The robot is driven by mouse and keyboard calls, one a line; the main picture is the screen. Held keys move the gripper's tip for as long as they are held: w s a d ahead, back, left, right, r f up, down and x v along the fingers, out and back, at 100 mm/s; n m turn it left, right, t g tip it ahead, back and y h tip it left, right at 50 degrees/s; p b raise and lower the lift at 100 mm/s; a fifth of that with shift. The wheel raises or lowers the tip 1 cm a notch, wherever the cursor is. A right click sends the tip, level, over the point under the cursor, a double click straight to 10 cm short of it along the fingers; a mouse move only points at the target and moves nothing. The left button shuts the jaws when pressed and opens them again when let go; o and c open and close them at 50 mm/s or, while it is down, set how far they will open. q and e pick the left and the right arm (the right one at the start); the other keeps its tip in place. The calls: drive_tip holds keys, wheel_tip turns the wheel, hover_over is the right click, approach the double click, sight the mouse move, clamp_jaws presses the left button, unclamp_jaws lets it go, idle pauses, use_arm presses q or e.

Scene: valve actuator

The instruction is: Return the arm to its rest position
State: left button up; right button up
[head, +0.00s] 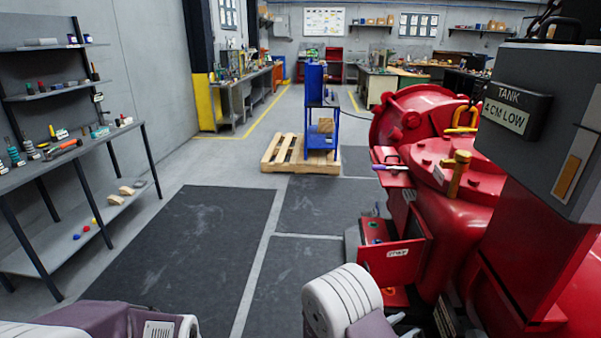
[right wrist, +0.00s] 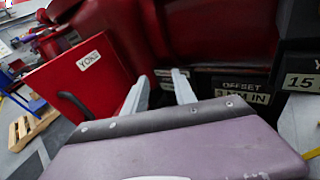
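My right arm (head: 345,300) comes in at the bottom of the head view, in front of the red valve actuator (head: 455,200). Only a small part of my right gripper (head: 402,323) shows there, at the bottom edge. In the right wrist view the two light grey fingers of the right gripper (right wrist: 160,90) stand apart with nothing between them. They point at the red machine and a dark panel with an "OFFSET" label (right wrist: 243,92). Whether the fingers touch anything is unclear. My left arm (head: 110,320) shows at the bottom left, and its gripper is out of view.
A red box with a white label (head: 397,255) juts from the machine near my right arm. A grey cabinet with a "TANK 4 CM LOW" sign (head: 510,107) overhangs at right. Shelves (head: 75,155) stand at left. A blue cart (head: 320,120) stands on a pallet. The dark floor mats (head: 190,250) are clear.

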drive_tip(key=s+d+m+g+y, duration=0.35)
drive_tip(key=s+m+g, duration=0.7)
drive_tip(key=s, duration=0.35)
drive_tip(key=s+a+f+m+y+p, duration=0.1)
drive_tip(key=s+a+m+y+p, duration=0.15)
drive_tip(key=a+m+y, duration=0.55)
drive_tip(key=w+a+r+m+t+y, duration=0.2)
drive_tip(key=w+a+m+t+y, duration=0.1)
drive_tip(key=w+a+m+t, duration=0.1)
drive_tip(key=shift+b, duration=0.35)
drive_tip(key=shift+r, duration=0.1)
drive_tip(key=shift+a, duration=0.1)
